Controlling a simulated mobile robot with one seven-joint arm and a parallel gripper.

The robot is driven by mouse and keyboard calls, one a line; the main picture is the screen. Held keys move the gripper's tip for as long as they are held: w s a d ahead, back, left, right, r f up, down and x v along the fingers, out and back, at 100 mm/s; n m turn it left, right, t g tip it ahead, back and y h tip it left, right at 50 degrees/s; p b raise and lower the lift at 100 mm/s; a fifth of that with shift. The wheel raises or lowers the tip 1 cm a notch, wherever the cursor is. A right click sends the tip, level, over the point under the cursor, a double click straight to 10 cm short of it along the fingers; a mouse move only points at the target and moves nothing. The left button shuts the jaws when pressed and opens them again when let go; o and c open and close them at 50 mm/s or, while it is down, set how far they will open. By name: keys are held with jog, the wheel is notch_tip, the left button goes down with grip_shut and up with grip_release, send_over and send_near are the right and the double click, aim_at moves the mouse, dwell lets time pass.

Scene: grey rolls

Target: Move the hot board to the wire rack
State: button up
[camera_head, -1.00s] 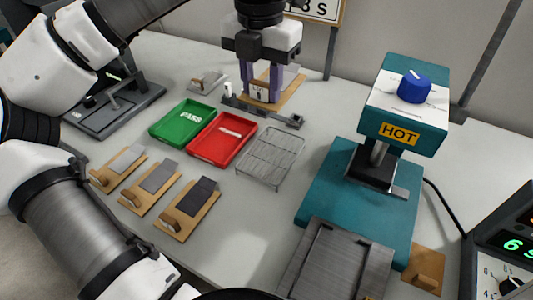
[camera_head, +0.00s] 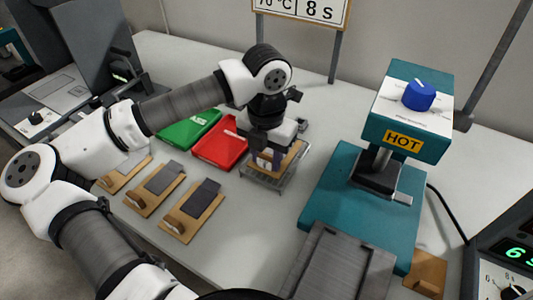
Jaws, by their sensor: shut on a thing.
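My gripper (camera_head: 266,160) is pointing down over the wire rack (camera_head: 268,184), in the middle of the bench. It is shut on a tan wooden board (camera_head: 292,159), whose edges show on both sides of the fingers. The board lies over the rack, and I cannot tell whether it touches the wires. My gripper and arm hide much of the board's top and the rack's far part.
A red tray (camera_head: 215,150) and a green tray (camera_head: 188,130) stand left of the rack. Several boards with grey pieces lie in front of them, one of them nearest the rack (camera_head: 190,212). A teal press marked HOT (camera_head: 402,140) stands at the right.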

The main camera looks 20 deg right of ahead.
jog(key=shift+f, duration=0.15)
jog(key=o, duration=1)
notch_tip(320, 180, up, 12)
jog(key=shift+r, duration=0.2)
jog(key=shift+s, duration=0.1)
